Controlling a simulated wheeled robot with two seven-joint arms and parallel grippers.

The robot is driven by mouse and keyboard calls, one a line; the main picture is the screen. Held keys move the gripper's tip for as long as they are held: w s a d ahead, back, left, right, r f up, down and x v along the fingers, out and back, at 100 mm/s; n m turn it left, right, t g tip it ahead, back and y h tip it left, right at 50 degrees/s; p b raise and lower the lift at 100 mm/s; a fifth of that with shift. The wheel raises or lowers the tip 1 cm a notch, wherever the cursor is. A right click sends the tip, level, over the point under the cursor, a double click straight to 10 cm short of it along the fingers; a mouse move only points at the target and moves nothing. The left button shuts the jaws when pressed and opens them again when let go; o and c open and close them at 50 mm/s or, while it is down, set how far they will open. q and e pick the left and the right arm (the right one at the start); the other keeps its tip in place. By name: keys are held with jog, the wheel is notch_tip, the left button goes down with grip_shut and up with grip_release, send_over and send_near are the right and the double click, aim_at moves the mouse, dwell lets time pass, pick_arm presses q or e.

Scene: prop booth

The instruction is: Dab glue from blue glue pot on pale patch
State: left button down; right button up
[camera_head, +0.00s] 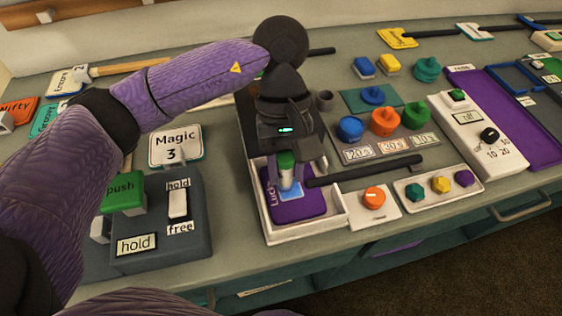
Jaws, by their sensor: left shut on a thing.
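My left gripper (286,180) points down over a white tray (337,217) and is shut on a small dabber with a green top (286,159) and a pale lower end. A purple plate (300,210) marked "Lucky", its lettering partly covered, lies in the tray. The light blue pale patch (293,194) on the plate is directly below the dabber's tip; I cannot tell whether they touch. The blue glue pot (349,129) stands right of the tray, behind the "20s" label. My right gripper is not in view.
Orange (385,122) and green (415,116) pots stand beside the blue pot. A dark rod (365,170) lies right of the gripper, near the tray. A switch box (160,228) stands left, with a "Magic 3" sign (175,146) behind it. A dial box (478,125) stands right.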

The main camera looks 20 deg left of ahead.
pick_arm(q)
jog(key=shift+f, duration=0.65)
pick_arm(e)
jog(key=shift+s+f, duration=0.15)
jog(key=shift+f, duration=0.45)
pick_arm(q)
notch_tip(320, 180, up, 8)
jog(key=d+p, duration=0.1)
jog(key=p, duration=0.3)
jog(key=shift+f, duration=0.15)
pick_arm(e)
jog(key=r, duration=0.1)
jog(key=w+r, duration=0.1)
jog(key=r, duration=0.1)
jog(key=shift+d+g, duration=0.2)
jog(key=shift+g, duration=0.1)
